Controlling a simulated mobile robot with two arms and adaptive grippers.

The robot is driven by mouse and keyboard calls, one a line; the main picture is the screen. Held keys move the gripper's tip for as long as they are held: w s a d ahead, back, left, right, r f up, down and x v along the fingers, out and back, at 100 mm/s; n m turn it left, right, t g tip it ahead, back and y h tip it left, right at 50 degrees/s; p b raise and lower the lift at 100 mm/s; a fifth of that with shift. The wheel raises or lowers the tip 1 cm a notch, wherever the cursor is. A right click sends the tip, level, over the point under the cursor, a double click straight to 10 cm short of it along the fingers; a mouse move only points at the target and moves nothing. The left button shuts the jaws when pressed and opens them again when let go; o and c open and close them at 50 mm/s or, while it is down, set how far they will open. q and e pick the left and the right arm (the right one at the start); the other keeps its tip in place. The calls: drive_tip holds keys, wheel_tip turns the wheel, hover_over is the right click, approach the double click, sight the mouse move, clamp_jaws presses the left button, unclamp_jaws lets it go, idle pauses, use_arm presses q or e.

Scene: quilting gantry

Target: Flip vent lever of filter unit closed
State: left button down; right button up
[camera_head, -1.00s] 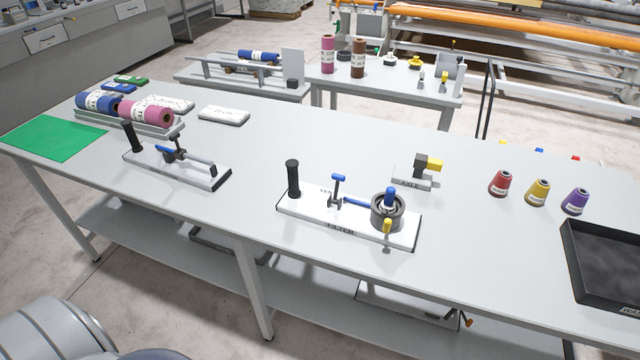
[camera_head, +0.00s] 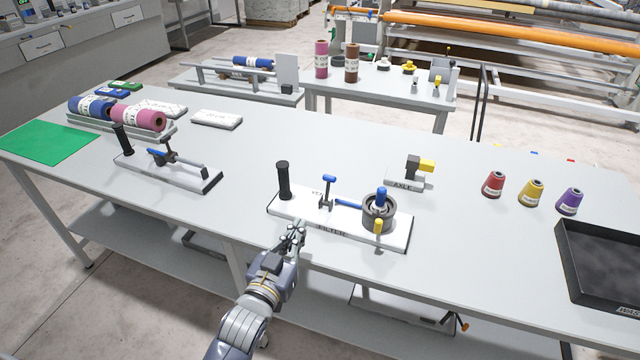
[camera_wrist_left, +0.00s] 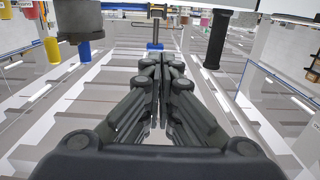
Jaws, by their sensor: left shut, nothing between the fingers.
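The filter unit (camera_head: 290,212) is a white base plate marked FILTER at the table's front middle. It has a black post (camera_head: 284,180) at left, an upright lever with a blue T-shaped top (camera_head: 329,180) beside partly readable lettering, and a dark round housing (camera_head: 379,214) with a blue knob (camera_head: 381,194) and a yellow handle (camera_head: 378,226). My left gripper (camera_head: 299,229) is shut and empty at the plate's front edge, short of the blue-topped lever. In the left wrist view its closed fingers (camera_wrist_left: 161,68) point toward the blue-topped lever (camera_wrist_left: 155,46). My right gripper is not in view.
A second white fixture (camera_head: 185,180) stands to the left. An axle block (camera_head: 405,183) lies behind the filter unit. Thread cones (camera_head: 531,193) and a black tray (camera_head: 575,285) are at right. The tabletop between the two fixtures is clear.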

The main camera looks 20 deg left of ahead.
use_arm(q)
wheel_tip(320, 180, up, 3)
drive_tip(key=w+t, duration=0.1)
drive_tip(key=t, duration=0.1)
drive_tip(key=p, duration=0.3)
hover_over(326, 200)
drive_tip(key=s, duration=0.2)
drive_tip(key=shift+a+h, duration=0.1)
drive_tip(key=shift+h, duration=0.3)
drive_tip(key=shift+w+r+b, duration=0.15)
drive_tip(key=shift+w+b, duration=0.55)
drive_tip(key=shift+w, duration=0.25)
drive_tip(key=shift+r, duration=0.1)
